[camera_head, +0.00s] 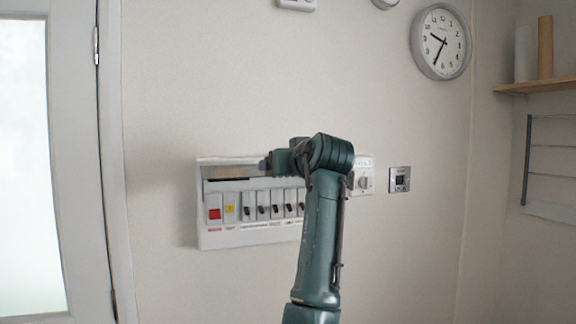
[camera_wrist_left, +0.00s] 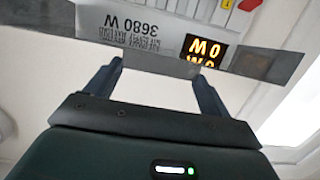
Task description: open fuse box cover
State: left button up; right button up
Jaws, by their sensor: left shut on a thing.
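My left gripper (camera_head: 268,164) is at this strip, and my arm hides the right part of the box. In the left wrist view the left gripper (camera_wrist_left: 157,78) has its fingers either side of a small grey tab (camera_wrist_left: 160,62) on the cover's edge strip (camera_wrist_left: 92,37) and is shut on it. My right gripper is out of view.
A switch plate (camera_head: 365,181) and a metal socket (camera_head: 399,180) are just right of the box. A door (camera_head: 82,180) stands at the left. A clock (camera_head: 440,42) hangs above right, and a shelf (camera_head: 540,86) is at the far right. Bare wall lies left of the box.

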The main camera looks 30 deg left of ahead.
pick_arm(q)
jog(key=o, duration=1.3)
jog(key=shift+f, duration=0.15)
jog(key=b+v, duration=0.4)
jog(key=v, duration=0.9)
jog(key=shift+d, duration=0.1)
jog(key=shift+c, duration=0.3)
